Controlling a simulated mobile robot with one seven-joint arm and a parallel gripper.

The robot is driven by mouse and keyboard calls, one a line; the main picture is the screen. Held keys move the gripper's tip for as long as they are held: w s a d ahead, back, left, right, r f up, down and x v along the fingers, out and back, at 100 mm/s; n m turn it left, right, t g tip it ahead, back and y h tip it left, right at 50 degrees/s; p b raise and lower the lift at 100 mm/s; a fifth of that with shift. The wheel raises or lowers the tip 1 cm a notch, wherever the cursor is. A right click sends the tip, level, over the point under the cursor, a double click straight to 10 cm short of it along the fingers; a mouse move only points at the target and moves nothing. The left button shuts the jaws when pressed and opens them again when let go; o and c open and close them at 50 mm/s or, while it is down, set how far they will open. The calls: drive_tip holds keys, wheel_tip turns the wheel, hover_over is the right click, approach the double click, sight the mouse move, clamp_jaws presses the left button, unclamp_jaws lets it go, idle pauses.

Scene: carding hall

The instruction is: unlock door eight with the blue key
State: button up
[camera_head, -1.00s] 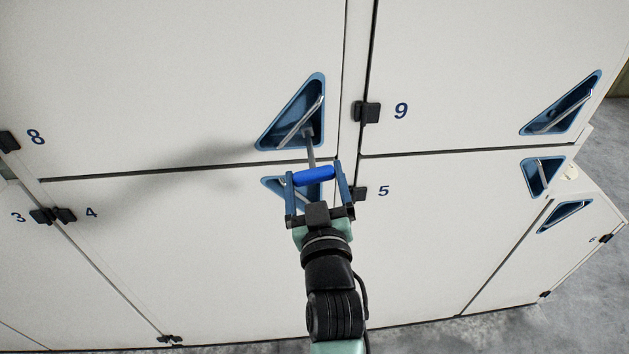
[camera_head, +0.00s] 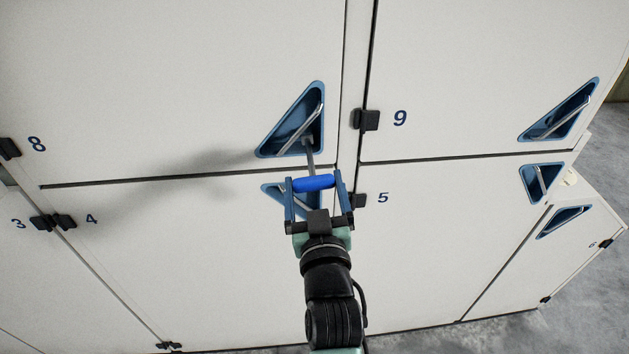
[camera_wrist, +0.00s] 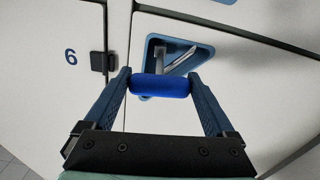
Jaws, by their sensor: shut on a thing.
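The blue key (camera_head: 313,184) has a thick blue handle and a grey shaft. My gripper (camera_head: 314,178) is shut on the handle, one finger at each end. In the wrist view, the handle (camera_wrist: 161,87) lies across between the fingers of my gripper (camera_wrist: 160,80). The shaft points up to the lower right of the blue triangular recess (camera_head: 313,99) of door eight (camera_head: 170,80). A metal lever (camera_head: 309,122) slants inside this recess. The shaft's tip is at the recess; I cannot tell how deep it sits. Door eight is closed.
Door nine (camera_head: 480,60) is to the right, with its hinge (camera_head: 366,119) near the key. Door five (camera_head: 430,240) and door four (camera_head: 180,260) are below. Another recess (camera_head: 272,190) lies partly behind my gripper. Grey floor (camera_head: 590,300) shows at the right.

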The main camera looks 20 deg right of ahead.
drive_tip(key=shift+r+m, duration=0.1)
drive_tip(key=shift+m, duration=0.2)
drive_tip(key=shift+s, duration=0.1)
drive_tip(key=p+v, duration=0.1)
drive_tip(key=v, duration=0.7)
drive_tip(key=shift+s+a+r, duration=0.15)
drive_tip(key=shift+s, duration=0.2)
idle(0.9)
drive_tip(key=m+p, duration=0.2)
drive_tip(key=m, duration=0.2)
drive_tip(key=shift+m+p, duration=0.3)
drive_tip(key=shift+m, duration=0.1)
